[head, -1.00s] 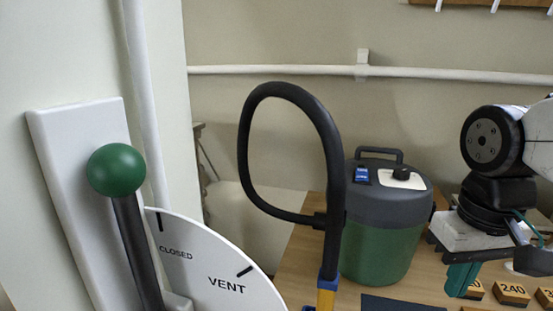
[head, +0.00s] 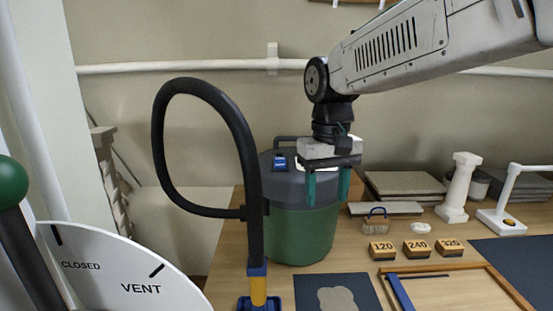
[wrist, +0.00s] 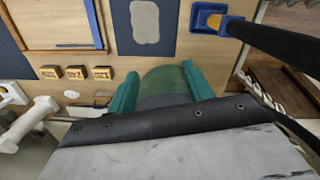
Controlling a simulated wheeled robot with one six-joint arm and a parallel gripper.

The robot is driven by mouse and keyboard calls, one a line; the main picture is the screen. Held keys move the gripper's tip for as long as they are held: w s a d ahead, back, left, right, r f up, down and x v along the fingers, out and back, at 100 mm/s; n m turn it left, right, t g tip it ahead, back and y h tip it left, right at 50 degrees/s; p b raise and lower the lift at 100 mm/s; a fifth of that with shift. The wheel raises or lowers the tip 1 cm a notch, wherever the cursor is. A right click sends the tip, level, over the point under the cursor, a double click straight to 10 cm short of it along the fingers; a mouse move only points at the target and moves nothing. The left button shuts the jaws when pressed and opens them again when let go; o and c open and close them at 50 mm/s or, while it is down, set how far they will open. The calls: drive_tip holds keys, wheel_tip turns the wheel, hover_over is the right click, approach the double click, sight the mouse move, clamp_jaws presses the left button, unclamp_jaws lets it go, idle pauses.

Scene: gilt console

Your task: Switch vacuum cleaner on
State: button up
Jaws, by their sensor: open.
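The vacuum cleaner (head: 300,232) has a green drum and a dark grey lid, and stands on the wooden bench against the wall. A blue switch (head: 280,161) sits on its lid at the left. My gripper (head: 327,200) points down at the right part of the vacuum, its two teal fingers apart and empty; I cannot tell whether they touch it. The gripper hides the lid's right part, including the black knob. In the wrist view the green drum (wrist: 165,78) shows between the fingers, and the lid is mostly hidden.
A black hose (head: 250,150) loops up at the left of the vacuum and ends in a blue and yellow holder. Numbered blocks (head: 417,249), a brush (head: 376,222), a white pillar (head: 458,190) and a white lamp (head: 505,215) stand to the right. A vent lever with a green knob (head: 10,182) is at the near left.

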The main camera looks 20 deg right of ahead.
wheel_tip(320, 180, up, 4)
drive_tip(key=m, duration=0.2)
hover_over(280, 165)
drive_tip(key=s, duration=0.2)
drive_tip(key=shift+w+d+r, duration=0.15)
drive_tip(key=shift+w+d, duration=0.1)
drive_tip(key=shift+d, duration=0.1)
drive_tip(key=shift+t, duration=0.3)
drive_tip(key=r, duration=0.1)
drive_tip(key=w+r, duration=0.2)
drive_tip(key=r, duration=0.1)
drive_tip(key=shift+a, duration=0.3)
drive_tip(key=shift+s+m, duration=0.25)
drive_tip(key=shift+m, duration=0.15)
wheel_tip(280, 165, down, 8)
drive_tip(key=shift+r, duration=0.1)
